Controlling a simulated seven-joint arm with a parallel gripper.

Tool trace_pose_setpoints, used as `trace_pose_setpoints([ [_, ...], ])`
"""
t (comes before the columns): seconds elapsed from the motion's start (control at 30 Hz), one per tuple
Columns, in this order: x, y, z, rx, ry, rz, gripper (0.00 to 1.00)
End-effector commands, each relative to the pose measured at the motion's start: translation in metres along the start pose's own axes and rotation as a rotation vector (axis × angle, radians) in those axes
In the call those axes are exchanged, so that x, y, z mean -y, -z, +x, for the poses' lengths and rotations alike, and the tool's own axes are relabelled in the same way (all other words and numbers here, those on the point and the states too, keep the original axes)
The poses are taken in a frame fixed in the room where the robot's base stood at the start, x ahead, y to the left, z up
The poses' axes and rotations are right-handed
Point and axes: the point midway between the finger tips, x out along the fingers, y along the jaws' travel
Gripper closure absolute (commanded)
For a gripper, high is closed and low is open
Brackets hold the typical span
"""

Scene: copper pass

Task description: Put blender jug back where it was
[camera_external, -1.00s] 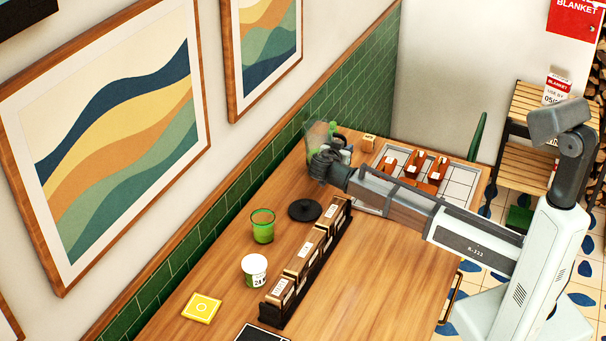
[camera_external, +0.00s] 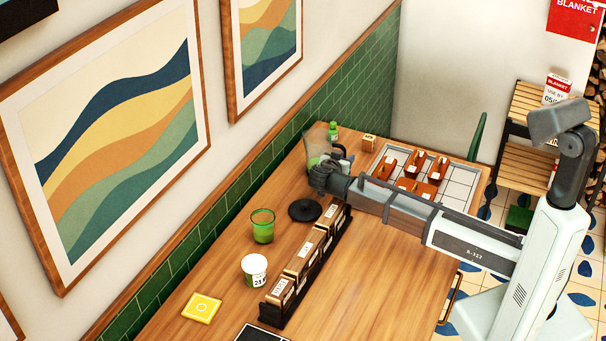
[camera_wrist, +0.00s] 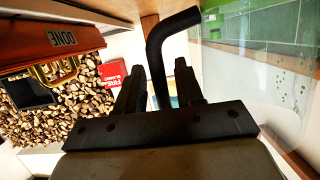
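The blender jug (camera_external: 317,138) is clear, with a dark handle, at the far left of the counter near the green tiled wall. My gripper (camera_external: 325,172) is at the jug's near side and covers its lower part. In the wrist view the jug's clear wall (camera_wrist: 285,70) fills the right side. Its black bent handle (camera_wrist: 158,70) runs between the fingers of my gripper (camera_wrist: 160,85), which look closed around it. Whether the jug's bottom touches the counter is hidden. A round black disc (camera_external: 305,210) lies flat on the counter, nearer the camera than the jug.
A rack of brown boxes (camera_external: 305,262) stands right of the disc. A green glass (camera_external: 263,225), white tub (camera_external: 254,268) and yellow tile (camera_external: 202,308) sit nearer the camera. A green bottle (camera_external: 333,131), small block (camera_external: 369,142) and gridded tray (camera_external: 460,182) are behind. Right-front counter is clear.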

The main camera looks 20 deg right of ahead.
Motion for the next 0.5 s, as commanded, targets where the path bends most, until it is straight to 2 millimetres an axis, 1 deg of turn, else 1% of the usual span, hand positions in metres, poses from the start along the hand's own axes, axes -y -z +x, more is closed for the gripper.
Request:
trace_pose_setpoints([
  [0.03, 0.0, 0.0, 0.0, 0.0, 0.0, 0.0, 0.58],
  [0.07, 0.0, 0.0, 0.0, 0.0, 0.0, 0.0, 0.55],
  [0.1, 0.0, 0.0, 0.0, 0.0, 0.0, 0.0, 0.55],
  [0.4, 0.0, 0.003, -0.001, 0.0, 0.0, 0.0, 0.55],
  [0.5, 0.0, 0.003, -0.011, 0.0, 0.002, -0.001, 0.55],
])
